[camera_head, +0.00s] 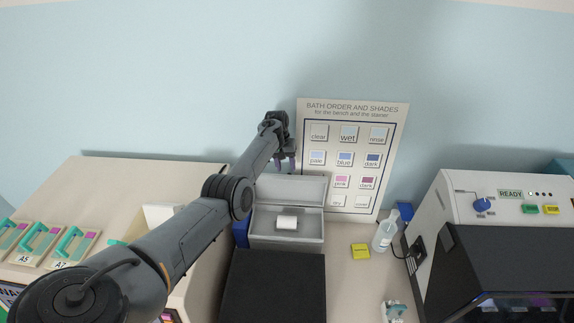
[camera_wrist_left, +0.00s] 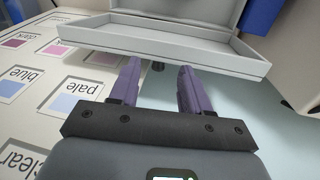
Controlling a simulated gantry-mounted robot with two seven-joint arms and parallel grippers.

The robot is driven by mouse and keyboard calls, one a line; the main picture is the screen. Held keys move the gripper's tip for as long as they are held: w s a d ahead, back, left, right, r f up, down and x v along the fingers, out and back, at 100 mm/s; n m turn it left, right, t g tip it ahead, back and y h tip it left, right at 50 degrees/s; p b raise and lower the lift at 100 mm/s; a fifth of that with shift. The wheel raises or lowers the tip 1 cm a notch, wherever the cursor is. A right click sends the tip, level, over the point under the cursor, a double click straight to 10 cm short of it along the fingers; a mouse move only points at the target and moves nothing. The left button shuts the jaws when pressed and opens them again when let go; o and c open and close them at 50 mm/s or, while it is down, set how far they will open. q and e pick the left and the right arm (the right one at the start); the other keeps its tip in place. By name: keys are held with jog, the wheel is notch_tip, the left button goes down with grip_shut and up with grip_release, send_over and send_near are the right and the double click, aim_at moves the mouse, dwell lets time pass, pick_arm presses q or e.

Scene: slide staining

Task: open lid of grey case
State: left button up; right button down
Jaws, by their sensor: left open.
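The grey case (camera_head: 260,228) stands against the back wall, left of the poster. Its lid (camera_head: 290,188) is raised at the back, and the inside of the case shows with a small white block (camera_head: 287,222) in it. My left gripper (camera_head: 285,165) is at the raised lid's upper edge, with its fingers pointing down. In the left wrist view the lid (camera_wrist_left: 160,42) lies just beyond the purple fingertips (camera_wrist_left: 160,72). The fingers are apart with nothing seen between them. I cannot tell whether they touch the lid. My right gripper is not in view.
A poster (camera_head: 353,110) leans close to the right of the lid. A bottle (camera_head: 385,232), a yellow block (camera_head: 360,251) and a stainer (camera_head: 450,205) stand to the right.

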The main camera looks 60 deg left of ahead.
pick_arm(q)
jog(key=r, duration=0.3)
jog(key=shift+s+a+p, duration=0.15)
jog(key=shift+a+p, duration=0.05)
jog(key=shift+p, duration=0.2)
jog(key=shift+s+r, duration=0.15)
jog(key=shift+r, duration=0.85)
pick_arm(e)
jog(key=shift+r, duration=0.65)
